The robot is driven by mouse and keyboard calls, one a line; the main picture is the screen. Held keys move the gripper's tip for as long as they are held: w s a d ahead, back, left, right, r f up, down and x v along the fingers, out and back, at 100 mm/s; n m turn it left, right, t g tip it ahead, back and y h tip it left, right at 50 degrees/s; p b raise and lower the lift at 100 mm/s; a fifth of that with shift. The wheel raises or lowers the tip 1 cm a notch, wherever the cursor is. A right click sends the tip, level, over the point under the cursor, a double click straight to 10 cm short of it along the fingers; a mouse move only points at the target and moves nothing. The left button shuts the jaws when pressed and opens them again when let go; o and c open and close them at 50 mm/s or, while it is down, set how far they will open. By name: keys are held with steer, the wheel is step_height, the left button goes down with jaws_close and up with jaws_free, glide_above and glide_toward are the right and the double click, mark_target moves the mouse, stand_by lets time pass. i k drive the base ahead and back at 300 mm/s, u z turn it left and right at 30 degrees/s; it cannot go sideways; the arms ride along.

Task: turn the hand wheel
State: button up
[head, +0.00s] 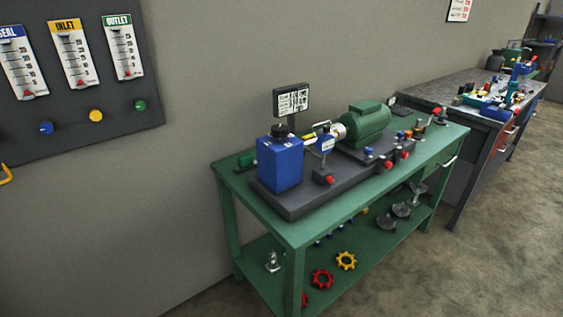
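A green bench (444,137) carries a dark base with a blue box-shaped unit (280,165) and a green motor (366,124). Small red knobs, such as one (329,180) in front of the blue unit, sit along the base. On the bench's lower shelf lie a red hand wheel (322,278) and a yellow hand wheel (346,260). Another red piece shows partly behind the front leg. I cannot tell which wheel the task means, or whether one is mounted on the machine. My gripper is not in view.
A dark panel (75,118) with three gauges labelled SEAL, INLET and OUTLET hangs on the left wall, with blue, yellow and green knobs below. A second, cluttered workbench (440,88) stands at the back right. The floor (480,255) at the right front is clear.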

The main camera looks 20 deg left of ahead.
mark_target(279, 131)
steer(key=z, duration=1.25)
steer(key=k, duration=0.95)
steer(key=u, duration=1.5)
steer(key=i, duration=0.95)
